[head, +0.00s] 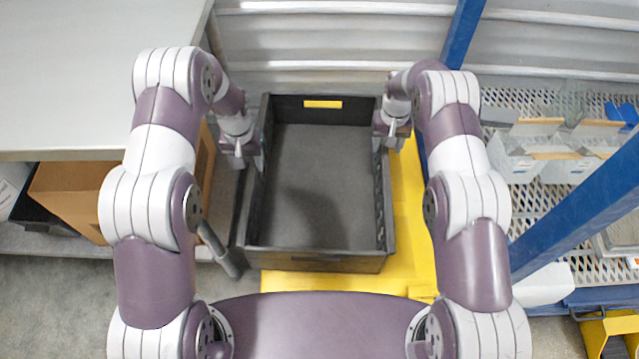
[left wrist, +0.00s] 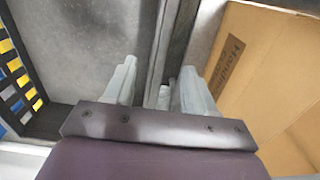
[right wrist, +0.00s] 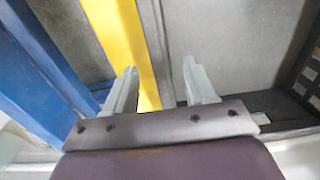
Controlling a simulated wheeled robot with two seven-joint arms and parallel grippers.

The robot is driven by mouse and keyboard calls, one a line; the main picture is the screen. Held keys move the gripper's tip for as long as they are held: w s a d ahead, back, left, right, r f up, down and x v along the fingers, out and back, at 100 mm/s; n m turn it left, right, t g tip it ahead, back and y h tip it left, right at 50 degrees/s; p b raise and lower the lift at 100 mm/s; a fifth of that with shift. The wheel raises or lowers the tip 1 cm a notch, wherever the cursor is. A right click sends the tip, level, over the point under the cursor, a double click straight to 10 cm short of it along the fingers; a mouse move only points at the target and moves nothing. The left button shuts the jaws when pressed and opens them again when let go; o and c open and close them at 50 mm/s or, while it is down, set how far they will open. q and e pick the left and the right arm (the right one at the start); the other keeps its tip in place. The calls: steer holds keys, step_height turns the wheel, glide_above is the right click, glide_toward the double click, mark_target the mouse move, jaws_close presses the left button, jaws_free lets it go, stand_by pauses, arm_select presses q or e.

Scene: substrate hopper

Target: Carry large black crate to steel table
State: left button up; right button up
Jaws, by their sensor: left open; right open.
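The large black crate (head: 318,254) stands in the middle of the head view on a yellow surface. It is open at the top and looks empty, with a yellow label on its far wall. My left gripper (head: 246,158) is at its left wall; in the left wrist view the open fingers (left wrist: 160,85) are on either side of the wall's rim (left wrist: 172,40). My right gripper (head: 385,138) is at its right wall; in the right wrist view its open fingers (right wrist: 163,88) are around the rim (right wrist: 160,45). Contact cannot be told. The pale grey table (head: 85,75) is at upper left.
A cardboard box (head: 75,190) sits on a shelf under the table. A perforated rack (head: 515,105) with white boxes and a blue upright (head: 575,210) stands to the right. A corrugated metal wall (head: 330,45) closes the back. The visible tabletop is clear.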

mark_target(251, 175)
arm_select(q)
step_height(251, 175, down, 7)
steer(key=shift+f, duration=0.1)
arm_select(e)
step_height(251, 175, down, 7)
steer(key=shift+f, duration=0.1)
arm_select(q)
jaws_close()
arm_select(e)
jaws_close()
stand_by(0.9)
